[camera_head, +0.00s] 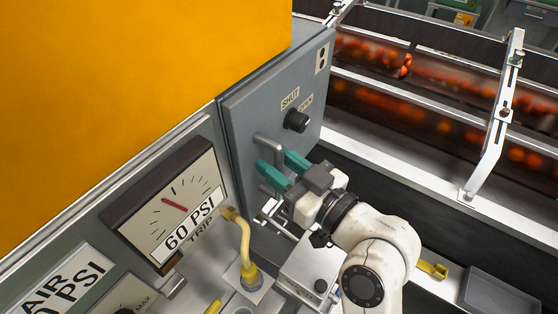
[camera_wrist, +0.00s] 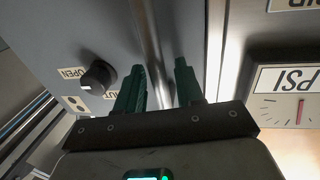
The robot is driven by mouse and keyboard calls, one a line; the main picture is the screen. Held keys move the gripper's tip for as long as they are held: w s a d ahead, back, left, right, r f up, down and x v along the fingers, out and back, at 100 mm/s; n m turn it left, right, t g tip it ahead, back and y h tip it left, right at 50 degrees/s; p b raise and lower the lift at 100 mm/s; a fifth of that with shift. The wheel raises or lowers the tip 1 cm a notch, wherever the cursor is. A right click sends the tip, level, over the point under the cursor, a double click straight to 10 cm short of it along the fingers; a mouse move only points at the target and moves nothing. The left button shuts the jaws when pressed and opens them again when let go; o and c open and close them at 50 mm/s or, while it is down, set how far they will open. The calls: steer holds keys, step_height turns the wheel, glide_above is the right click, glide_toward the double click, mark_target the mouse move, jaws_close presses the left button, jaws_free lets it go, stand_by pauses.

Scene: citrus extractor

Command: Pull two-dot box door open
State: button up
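The grey box door (camera_head: 248,110) has a two-dot label (camera_head: 322,57) at its upper right corner and looks closed. A black knob (camera_head: 297,121) sits between the SHUT and OPEN labels; I cannot tell its exact setting. A grey bar handle (camera_head: 266,142) is on the door below the knob. My gripper (camera_head: 282,166) is open at the handle, its teal fingers pointing at the door. In the wrist view, the handle (camera_wrist: 150,45) runs between the two fingertips (camera_wrist: 158,66), with gaps on both sides. Part of the handle is hidden behind a finger in the head view.
A pressure gauge (camera_head: 172,205) and a yellow hose (camera_head: 243,240) stand left of my arm. A large orange panel (camera_head: 130,90) rises at upper left. A conveyor with oranges (camera_head: 430,85) and a white bracket (camera_head: 495,125) lie to the right.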

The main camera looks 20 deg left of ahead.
jaws_close()
stand_by(0.4)
